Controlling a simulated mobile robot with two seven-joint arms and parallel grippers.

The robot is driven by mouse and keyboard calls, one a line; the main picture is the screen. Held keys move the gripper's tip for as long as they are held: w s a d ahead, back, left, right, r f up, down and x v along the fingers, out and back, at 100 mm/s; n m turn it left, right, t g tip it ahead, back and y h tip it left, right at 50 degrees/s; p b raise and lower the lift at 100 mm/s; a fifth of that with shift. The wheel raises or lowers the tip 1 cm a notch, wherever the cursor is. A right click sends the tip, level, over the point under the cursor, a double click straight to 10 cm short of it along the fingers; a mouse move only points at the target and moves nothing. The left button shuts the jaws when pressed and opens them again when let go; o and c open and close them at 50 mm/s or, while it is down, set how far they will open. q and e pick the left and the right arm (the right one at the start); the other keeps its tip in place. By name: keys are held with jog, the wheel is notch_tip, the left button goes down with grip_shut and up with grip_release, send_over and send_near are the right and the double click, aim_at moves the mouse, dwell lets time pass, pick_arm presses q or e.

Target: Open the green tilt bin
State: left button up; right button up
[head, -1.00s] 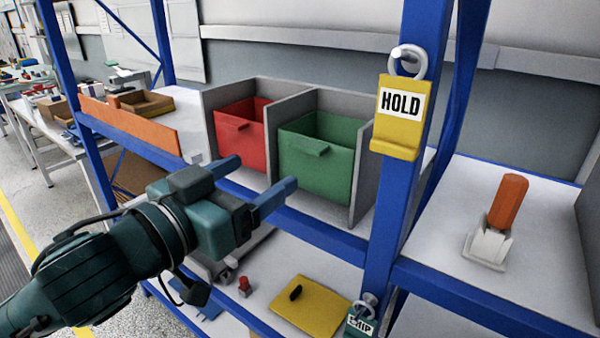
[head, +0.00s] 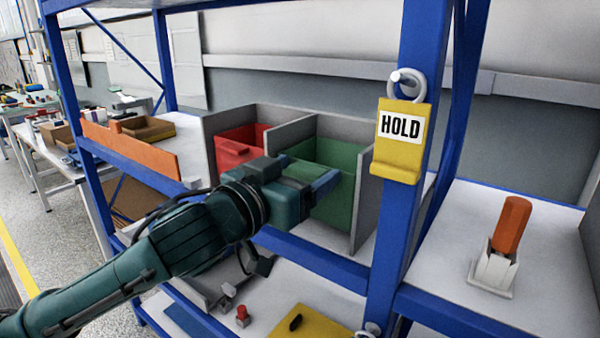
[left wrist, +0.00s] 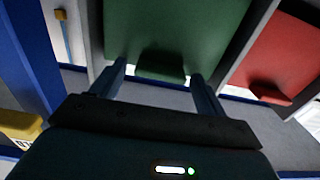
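The green tilt bin (head: 342,158) sits in the right compartment of a grey divider on the blue-framed shelf. Its front is partly hidden in the head view by my left gripper (head: 309,172). In the left wrist view the green bin's front (left wrist: 178,28) fills the upper middle, with its dark handle (left wrist: 160,68) at the lower edge. My left gripper (left wrist: 158,74) is open, one fingertip to each side of the handle. I cannot tell whether they touch it. My right gripper is not in view.
A red bin (head: 236,149) stands in the compartment left of the green one. A blue post (head: 388,247) carries a yellow HOLD tag (head: 401,135) right of the bins. An orange-handled lever (head: 511,225) stands on the right shelf. A yellow plate (head: 310,325) lies below.

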pick_arm(q)
jog(key=c, duration=1.3)
jog(key=shift+f, duration=0.1)
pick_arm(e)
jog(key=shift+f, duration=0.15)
